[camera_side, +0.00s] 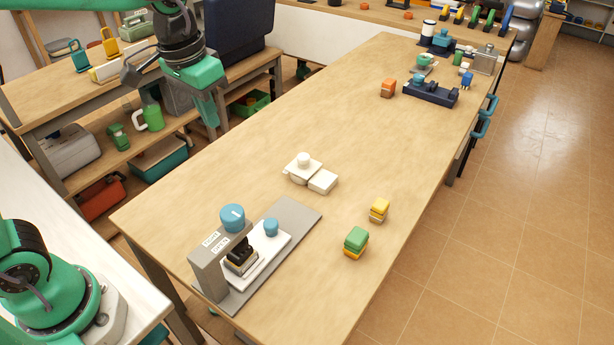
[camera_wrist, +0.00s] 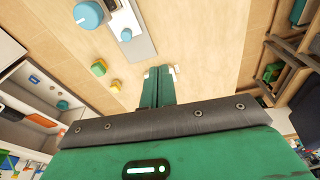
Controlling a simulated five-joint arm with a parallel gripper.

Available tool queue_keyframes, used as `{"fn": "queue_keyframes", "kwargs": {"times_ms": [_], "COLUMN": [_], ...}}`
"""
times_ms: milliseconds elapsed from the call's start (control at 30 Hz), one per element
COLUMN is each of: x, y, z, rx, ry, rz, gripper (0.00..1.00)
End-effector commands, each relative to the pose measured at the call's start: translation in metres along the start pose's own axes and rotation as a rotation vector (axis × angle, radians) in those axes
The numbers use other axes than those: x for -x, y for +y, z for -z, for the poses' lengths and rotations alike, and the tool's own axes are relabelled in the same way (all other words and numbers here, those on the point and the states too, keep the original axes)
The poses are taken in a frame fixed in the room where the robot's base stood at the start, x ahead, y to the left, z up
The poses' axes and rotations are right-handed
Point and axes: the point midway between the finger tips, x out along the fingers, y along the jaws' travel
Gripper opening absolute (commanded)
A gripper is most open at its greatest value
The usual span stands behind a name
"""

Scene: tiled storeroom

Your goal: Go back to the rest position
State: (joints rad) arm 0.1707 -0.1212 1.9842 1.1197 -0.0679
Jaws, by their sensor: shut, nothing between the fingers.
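My gripper (camera_side: 213,125) hangs at the upper left of the side view, pointing down, in the air by the table's left edge. Its green fingers are together, with nothing held between them. In the wrist view my gripper (camera_wrist: 160,70) points up the picture over the wooden table (camera_wrist: 205,30), its two fingers side by side. The table (camera_side: 260,130) runs diagonally across the side view. The arm's green links cover part of the shelves behind it.
A grey fixture (camera_side: 290,215) with blue knobs stands at the table's near end. White blocks (camera_side: 323,181), a yellow block (camera_side: 379,208) and a green-yellow block (camera_side: 356,238) lie near it. An orange block (camera_side: 388,88) and a dark blue tray (camera_side: 430,95) are farther back. Mid-table is clear.

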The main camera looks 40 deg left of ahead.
Motion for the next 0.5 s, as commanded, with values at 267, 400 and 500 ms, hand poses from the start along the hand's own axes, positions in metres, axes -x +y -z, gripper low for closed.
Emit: {"fn": "queue_keyframes", "kwargs": {"times_ms": [267,400,500], "x": [0.016,0.018,0.018], "y": [-0.021,-0.030,-0.035], "z": [-0.046,-0.069,-0.085], "rx": [0.036,0.052,0.063], "ry": [0.116,0.174,0.214], "rz": [0.006,0.013,0.019], "gripper": [0.00,0.00,0.00]}}
